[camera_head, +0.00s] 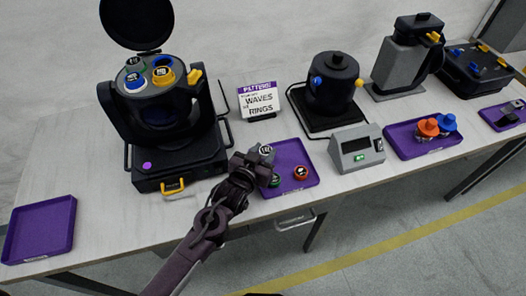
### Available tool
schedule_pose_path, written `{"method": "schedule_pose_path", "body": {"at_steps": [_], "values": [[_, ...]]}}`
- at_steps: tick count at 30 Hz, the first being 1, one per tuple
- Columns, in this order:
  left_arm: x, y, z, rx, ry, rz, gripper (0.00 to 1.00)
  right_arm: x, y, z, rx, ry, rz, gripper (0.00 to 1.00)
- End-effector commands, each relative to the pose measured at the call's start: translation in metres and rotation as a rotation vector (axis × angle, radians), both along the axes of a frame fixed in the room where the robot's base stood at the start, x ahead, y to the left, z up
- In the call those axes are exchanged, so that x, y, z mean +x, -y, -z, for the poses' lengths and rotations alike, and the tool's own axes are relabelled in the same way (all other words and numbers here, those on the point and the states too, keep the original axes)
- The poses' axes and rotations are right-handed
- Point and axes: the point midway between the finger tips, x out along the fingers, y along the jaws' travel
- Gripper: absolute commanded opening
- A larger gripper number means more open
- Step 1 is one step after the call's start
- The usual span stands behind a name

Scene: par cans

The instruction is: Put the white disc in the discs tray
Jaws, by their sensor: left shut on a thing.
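My left gripper (255,163) is shut on a small disc with a pale, lettered face, which I take for the white disc (266,150). It holds the disc over the left back part of a purple tray (291,150). In that tray lie a red-orange disc (301,172) and a green-rimmed disc (275,181), partly beside the gripper. Whether the held disc touches the tray is unclear. My right gripper is not in view.
A black par can (150,110) with its lid up holds several coloured discs, left of the gripper. A sign (259,100), a black pot-like lamp (334,80) and a grey box with a display (357,148) stand around the tray. An empty purple tray (40,229) lies far left.

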Motion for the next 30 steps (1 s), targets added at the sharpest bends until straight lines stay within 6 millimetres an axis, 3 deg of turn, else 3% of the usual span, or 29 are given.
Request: {"method": "schedule_pose_path", "body": {"at_steps": [13,14,18,26,30], "values": [[-0.002,0.000,0.016,0.003,-0.007,0.001,0.08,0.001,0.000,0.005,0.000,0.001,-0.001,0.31],[-0.002,0.000,0.017,0.004,-0.009,0.001,0.37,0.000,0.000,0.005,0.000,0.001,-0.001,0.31],[-0.003,0.000,0.018,0.004,-0.013,0.002,0.55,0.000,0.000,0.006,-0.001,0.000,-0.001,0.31],[-0.004,0.000,0.019,0.004,-0.013,0.004,0.55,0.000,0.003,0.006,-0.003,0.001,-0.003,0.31],[-0.004,0.001,0.009,0.005,-0.014,0.004,0.55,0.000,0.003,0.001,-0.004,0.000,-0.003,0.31]]}}
